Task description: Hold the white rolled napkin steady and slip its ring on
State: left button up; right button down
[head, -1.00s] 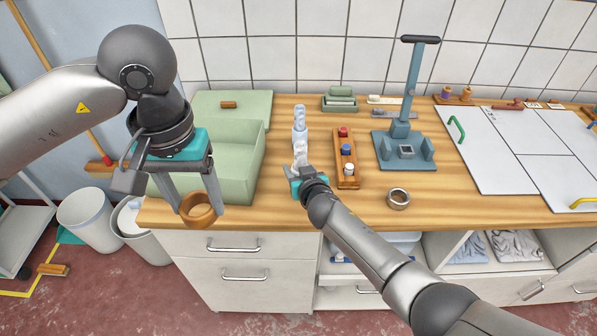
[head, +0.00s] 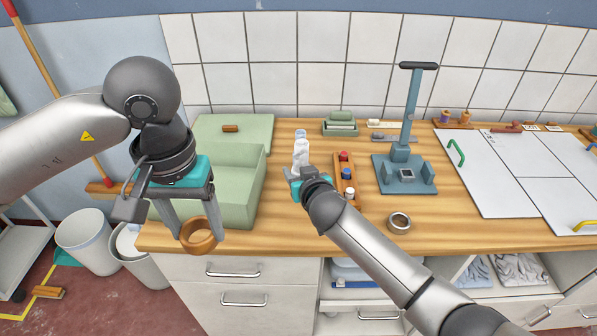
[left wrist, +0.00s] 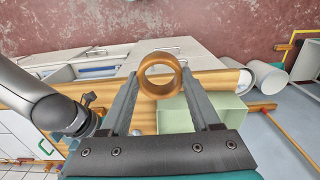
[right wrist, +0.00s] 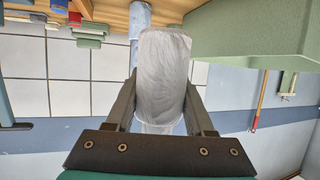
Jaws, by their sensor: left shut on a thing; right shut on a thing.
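The white rolled napkin (head: 301,153) stands roughly upright in my right gripper (head: 298,177), which is shut on its lower part. The right wrist view shows the napkin (right wrist: 163,70) between the two fingers. My left gripper (head: 198,226) is shut on a wooden ring (head: 201,249) in front of the counter's left front edge. In the left wrist view, the ring (left wrist: 144,78) sits between the fingertips with its round opening showing and empty. Ring and napkin are well apart.
Behind the napkin a bluish roll (head: 300,133) partly shows. A metal ring (head: 399,222) and a blue-grey stand (head: 402,175) are farther right. The counter front (head: 290,243) is clear.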

jog(key=shift+f, duration=3.5)
jog(key=shift+f, duration=1.3)
jog(key=shift+f, duration=0.15)
jog(key=shift+c, duration=2.3)
grip_release()
jog(key=shift+r+p, duration=0.25)
jog(key=shift+p, duration=0.05)
jog(key=c, duration=0.7)
